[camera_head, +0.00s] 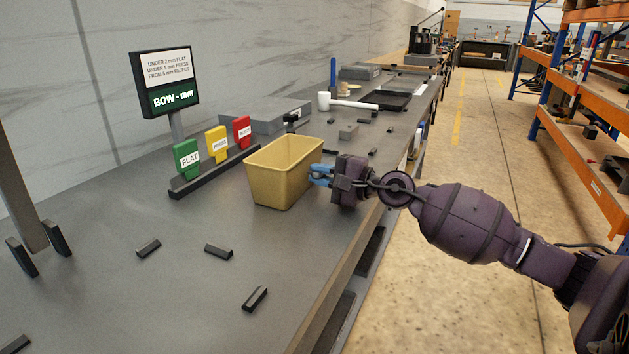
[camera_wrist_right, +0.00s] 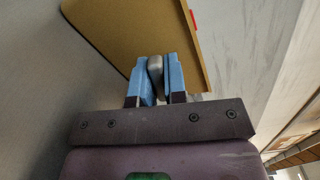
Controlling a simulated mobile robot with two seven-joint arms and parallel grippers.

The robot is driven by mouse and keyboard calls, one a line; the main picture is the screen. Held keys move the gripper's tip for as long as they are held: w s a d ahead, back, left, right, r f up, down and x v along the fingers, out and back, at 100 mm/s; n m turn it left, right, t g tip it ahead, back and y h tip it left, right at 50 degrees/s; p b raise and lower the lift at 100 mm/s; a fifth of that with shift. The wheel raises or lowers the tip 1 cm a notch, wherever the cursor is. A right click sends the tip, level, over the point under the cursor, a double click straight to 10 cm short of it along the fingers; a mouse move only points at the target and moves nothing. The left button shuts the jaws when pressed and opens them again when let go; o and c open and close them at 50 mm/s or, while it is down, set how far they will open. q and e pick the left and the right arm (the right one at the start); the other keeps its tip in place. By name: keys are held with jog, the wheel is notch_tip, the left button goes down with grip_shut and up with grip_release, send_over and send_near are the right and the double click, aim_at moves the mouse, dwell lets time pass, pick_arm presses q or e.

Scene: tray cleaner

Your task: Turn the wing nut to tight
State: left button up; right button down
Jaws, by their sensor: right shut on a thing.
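My right gripper (camera_head: 320,175) has blue fingers and is at the right-hand side of a yellow bin (camera_head: 273,177) on the bench. In the right wrist view the fingers (camera_wrist_right: 155,77) are shut on a small grey rounded piece, seemingly the wing nut (camera_wrist_right: 155,66). Only its end shows between the fingers, against the yellow bin wall (camera_wrist_right: 120,35). The rest of it is hidden, so I cannot tell its turn angle. In the head view the nut is hidden by the fingers.
A rack with green (camera_head: 187,158), yellow (camera_head: 216,143) and red (camera_head: 242,131) tags stands left of the bin, by a BOW-mm sign (camera_head: 165,80). Several dark blocks lie on the bench. A white mallet (camera_head: 345,103) lies farther back. The bench's front edge runs beneath my right arm.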

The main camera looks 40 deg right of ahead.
jog(key=shift+f+n+b, duration=0.3)
jog(key=shift+n+b, duration=0.1)
jog(key=shift+n, duration=0.3)
jog(key=shift+r+n+b, duration=0.15)
jog(key=shift+n+b, duration=0.2)
jog(key=shift+n, duration=0.25)
pick_arm(q)
jog(key=shift+w+d+m, duration=0.25)
jog(key=shift+w+m, duration=0.05)
jog(key=shift+w, duration=0.1)
jog(key=shift+w+r, duration=0.1)
jog(key=shift+r, duration=0.05)
pick_arm(e)
jog(key=shift+r+n, duration=0.15)
jog(key=shift+n, duration=0.15)
pick_arm(q)
jog(key=shift+f, duration=0.2)
pick_arm(e)
jog(key=c, duration=1.2)
grip_release()
jog(key=shift+o, duration=0.2)
jog(key=shift+s, duration=0.15)
